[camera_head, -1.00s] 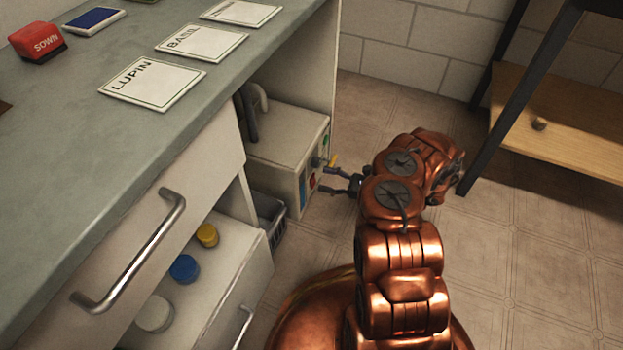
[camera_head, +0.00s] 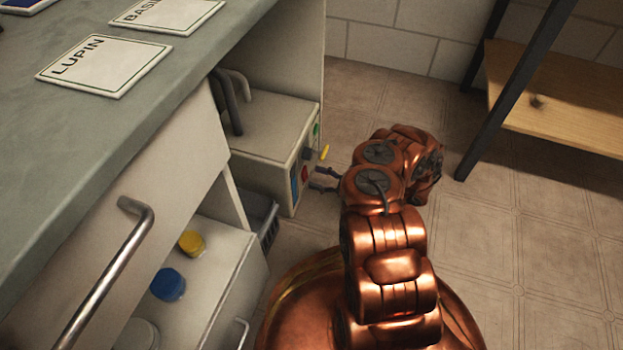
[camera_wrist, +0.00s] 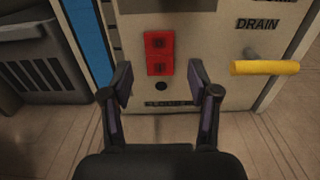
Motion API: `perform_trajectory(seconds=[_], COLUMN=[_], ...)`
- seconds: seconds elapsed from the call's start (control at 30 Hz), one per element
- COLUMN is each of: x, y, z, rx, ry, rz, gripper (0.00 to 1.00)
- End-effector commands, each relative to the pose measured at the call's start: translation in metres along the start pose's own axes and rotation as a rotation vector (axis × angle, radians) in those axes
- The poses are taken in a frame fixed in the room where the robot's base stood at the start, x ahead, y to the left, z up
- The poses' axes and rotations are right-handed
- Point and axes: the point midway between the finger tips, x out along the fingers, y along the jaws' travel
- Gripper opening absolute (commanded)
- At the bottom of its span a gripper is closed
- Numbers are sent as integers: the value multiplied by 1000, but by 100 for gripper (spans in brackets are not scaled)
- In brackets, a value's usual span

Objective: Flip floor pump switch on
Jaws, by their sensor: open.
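The floor pump (camera_head: 270,140) is a cream box under the bench, with its control face turned toward my gripper. In the wrist view a red switch (camera_wrist: 160,53) with two dark marked halves sits on that face, above a small dark round spot. My gripper (camera_wrist: 161,85) is open and empty, its two fingers below and on either side of the switch. I cannot tell which half of the switch is pressed. In the head view my gripper (camera_head: 325,180) is near the pump's lower front, partly hidden by my arm.
A yellow handle (camera_wrist: 265,68) sticks out under the word DRAIN, right of the switch. A blue strip (camera_wrist: 88,40) is to the left. A shelf (camera_head: 545,100) is at the right.

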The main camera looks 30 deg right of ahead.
Motion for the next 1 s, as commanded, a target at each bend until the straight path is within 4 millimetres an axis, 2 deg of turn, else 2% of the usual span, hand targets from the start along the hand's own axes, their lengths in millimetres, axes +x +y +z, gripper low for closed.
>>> perform_trajectory(seconds=[0.1,0.2,0.47,1.0], x=[15,22,24,24], y=[0,0,0,0], z=[-2,-2,-1,0], rx=[3,4,3,2], ry=[-3,-1,1,0], rz=[-1,-2,-2,-1], gripper=[60,60,60,6])
